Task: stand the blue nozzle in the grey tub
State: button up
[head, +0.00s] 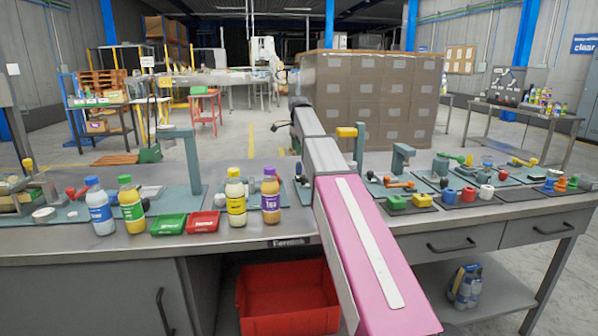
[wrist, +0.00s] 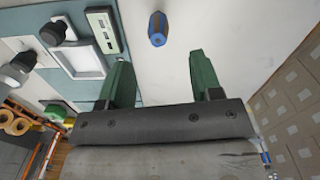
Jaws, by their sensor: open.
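My gripper (wrist: 159,60) is open in the wrist view, with its two green fingers wide apart and nothing between them. A small blue piece with a dark end (wrist: 157,28), apparently the blue nozzle, is on the pale surface just beyond the fingertips, about in line with the gap. It is apart from both fingers. In the head view my arm runs forward over the bench and my gripper is not clearly visible. I cannot pick out the grey tub with certainty; a grey cylindrical vessel (head: 440,165) stands at the right of the bench.
A teal plate (wrist: 134,35) with a white square frame (wrist: 80,60) and dark knobs lies left of the blue piece. On the bench, bottles (head: 236,198), a green tray (head: 168,224) and a red tray (head: 203,222) stand left of my arm. Small coloured parts crowd the right.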

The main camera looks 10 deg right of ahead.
aim_at(299, 166)
notch_tip(299, 166, down, 9)
jog(key=shift+s+r, duration=0.1)
grip_shut()
dwell(0.4)
